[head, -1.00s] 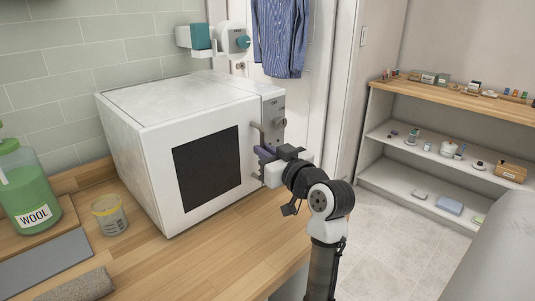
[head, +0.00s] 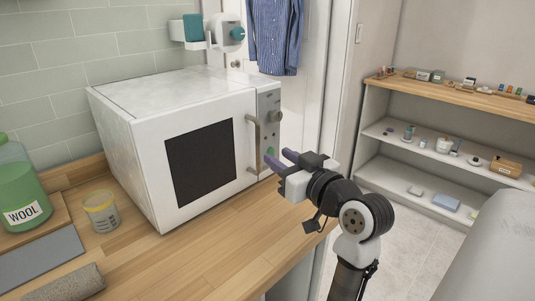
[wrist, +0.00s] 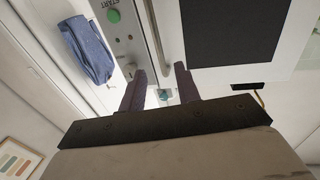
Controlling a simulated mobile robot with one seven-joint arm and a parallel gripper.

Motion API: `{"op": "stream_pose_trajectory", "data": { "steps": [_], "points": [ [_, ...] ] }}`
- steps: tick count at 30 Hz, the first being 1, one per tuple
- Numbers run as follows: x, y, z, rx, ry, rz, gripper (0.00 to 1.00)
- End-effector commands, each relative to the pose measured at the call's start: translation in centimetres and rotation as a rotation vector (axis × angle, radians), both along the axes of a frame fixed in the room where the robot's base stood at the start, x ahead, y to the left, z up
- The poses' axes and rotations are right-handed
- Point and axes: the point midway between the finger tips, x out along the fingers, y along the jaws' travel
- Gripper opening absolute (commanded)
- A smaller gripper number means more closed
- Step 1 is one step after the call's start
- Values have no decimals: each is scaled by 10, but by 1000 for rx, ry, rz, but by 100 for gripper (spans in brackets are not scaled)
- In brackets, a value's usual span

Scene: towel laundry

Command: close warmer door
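The warmer (head: 150,140) is a white box with a dark window, standing on the wooden counter. Its door (head: 235,125) looks shut, flush with the front as far as I can see. The bar handle (head: 253,145) is upright at the door's right edge, beside the control panel (head: 269,125). My gripper (head: 279,157) is just right of and in front of the handle, apart from it, with its purple fingers pointing at the warmer. In the wrist view my gripper (wrist: 160,80) has its two fingers spread with nothing between them. The handle also shows there (wrist: 155,35).
The counter in front of the warmer is clear. A blue striped shirt (head: 275,35) hangs behind. A shelf unit (head: 430,170) is at the right.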

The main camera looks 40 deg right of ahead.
Motion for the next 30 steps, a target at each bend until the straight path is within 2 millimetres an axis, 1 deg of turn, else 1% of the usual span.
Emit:
{"op": "stream_pose_trajectory", "data": {
  "steps": [1,3,6,9,14,30],
  "points": [
    [-12,0,-2,-1,-1,-4,32],
    [-25,2,-2,-2,-1,-4,32],
    [-40,3,-1,-1,-1,-2,32],
    [-49,5,0,-1,-1,-1,32],
    [-54,6,0,0,0,0,32],
    [-54,6,0,0,0,0,32]
  ]
}}
